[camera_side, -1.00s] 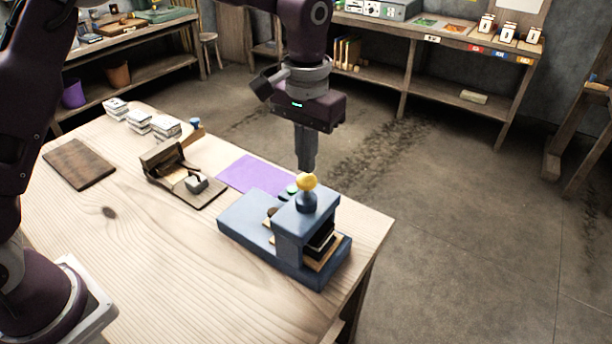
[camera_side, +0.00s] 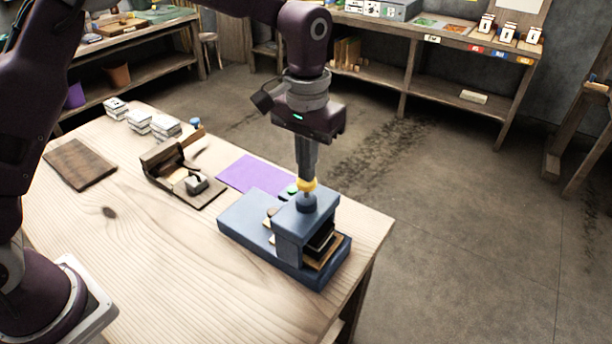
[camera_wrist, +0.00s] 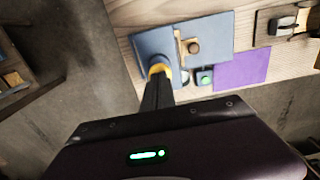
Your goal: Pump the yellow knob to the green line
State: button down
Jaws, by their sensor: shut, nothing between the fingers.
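The yellow knob (camera_side: 307,185) sits on top of the blue-grey press (camera_side: 262,222), at the table's right corner. My gripper (camera_side: 307,179) is shut, with its fingertips directly on top of the knob and nothing between them. In the wrist view, the knob (camera_wrist: 160,70) is partly covered by my gripper's fingers (camera_wrist: 158,82). A small green part (camera_side: 291,190) shows behind the press, and it also shows in the wrist view (camera_wrist: 204,79). I cannot make out a green line in either view.
A purple sheet (camera_side: 252,174) lies behind the press. A hinged wooden device (camera_side: 183,178), white stacked blocks (camera_side: 140,121) and a dark board (camera_side: 80,164) lie farther left. The table's front middle is clear.

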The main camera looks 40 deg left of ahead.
jog(key=shift+f, duration=0.95)
jog(key=shift+r, duration=1.4)
jog(key=shift+f, duration=0.2)
jog(key=shift+r, duration=3.05)
